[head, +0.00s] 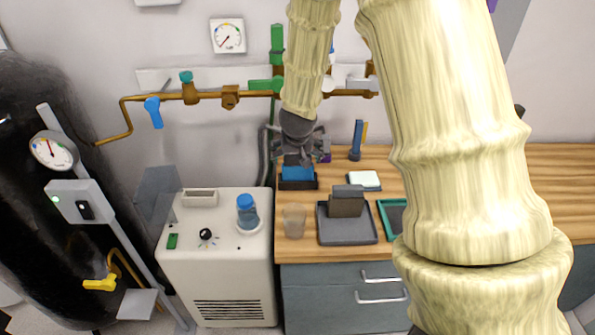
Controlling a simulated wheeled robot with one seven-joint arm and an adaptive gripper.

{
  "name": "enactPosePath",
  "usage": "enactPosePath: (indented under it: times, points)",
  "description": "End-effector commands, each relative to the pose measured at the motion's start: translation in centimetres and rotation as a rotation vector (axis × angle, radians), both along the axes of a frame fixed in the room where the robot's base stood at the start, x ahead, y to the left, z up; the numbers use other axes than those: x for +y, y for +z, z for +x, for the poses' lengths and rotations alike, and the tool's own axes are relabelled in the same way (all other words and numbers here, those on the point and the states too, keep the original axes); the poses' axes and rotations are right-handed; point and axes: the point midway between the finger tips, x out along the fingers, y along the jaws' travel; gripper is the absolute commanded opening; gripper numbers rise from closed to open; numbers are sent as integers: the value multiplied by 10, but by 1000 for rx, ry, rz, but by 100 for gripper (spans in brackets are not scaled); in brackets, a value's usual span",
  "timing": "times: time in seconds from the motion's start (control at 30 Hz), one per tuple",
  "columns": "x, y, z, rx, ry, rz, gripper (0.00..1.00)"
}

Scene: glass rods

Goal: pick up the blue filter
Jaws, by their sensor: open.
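A blue block-like piece (297,173), which looks like the blue filter, sits in a small black holder (298,185) on the left end of the wooden counter. My gripper (299,155) is dark grey and points down right above the blue piece. Its fingers are open and spread around or just over the top of the piece; I cannot tell whether they touch it. The gripper hides the upper part of the piece.
A clear beaker (294,222), a grey tray (347,230) with a grey block, a white pad (364,180) and a green-rimmed tray (391,216) stand nearby. A white machine (217,268) with a blue-capped bottle (247,212) is left. Brown pipes (215,97) run behind.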

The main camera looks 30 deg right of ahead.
Motion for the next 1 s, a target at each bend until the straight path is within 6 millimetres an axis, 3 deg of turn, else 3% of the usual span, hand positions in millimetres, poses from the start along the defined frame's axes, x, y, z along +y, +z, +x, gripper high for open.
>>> enactPosePath:
  times: [0.5, 0.87, 1.0]
  points:
    - [-15, -40, 18, 2, 0, 1, 100]
    - [-17, -45, 20, 0, 0, -1, 100]
    - [-17, -45, 20, 0, 0, -1, 76]
